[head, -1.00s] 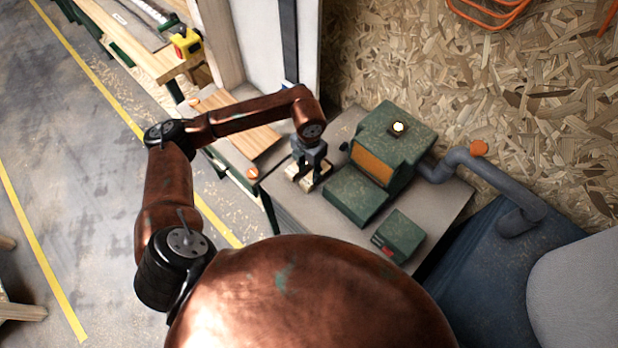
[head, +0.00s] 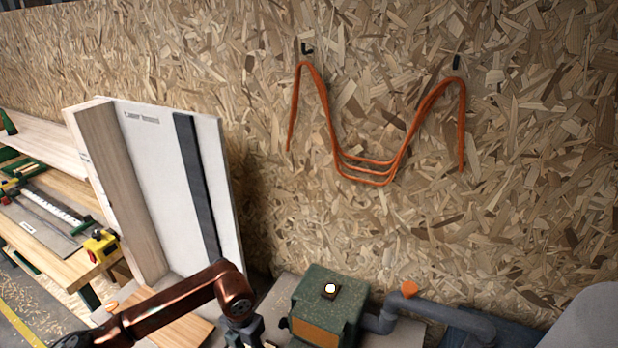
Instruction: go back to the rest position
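My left arm comes in low from the left in the head view, its copper forearm reaching right to a dark wrist. My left gripper (head: 243,334) points down at the bottom edge, just left of the green machine (head: 330,305). Its fingertips are cut off or too small to read, so I cannot tell whether it is open or shut. My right arm and gripper are not in view.
A white panel with a wooden post (head: 125,190) stands at left. A yellow tape measure (head: 101,246) lies on a bench (head: 60,265). A grey pipe (head: 440,312) with an orange cap runs right. An orange cable (head: 365,175) hangs on the chipboard wall (head: 540,150).

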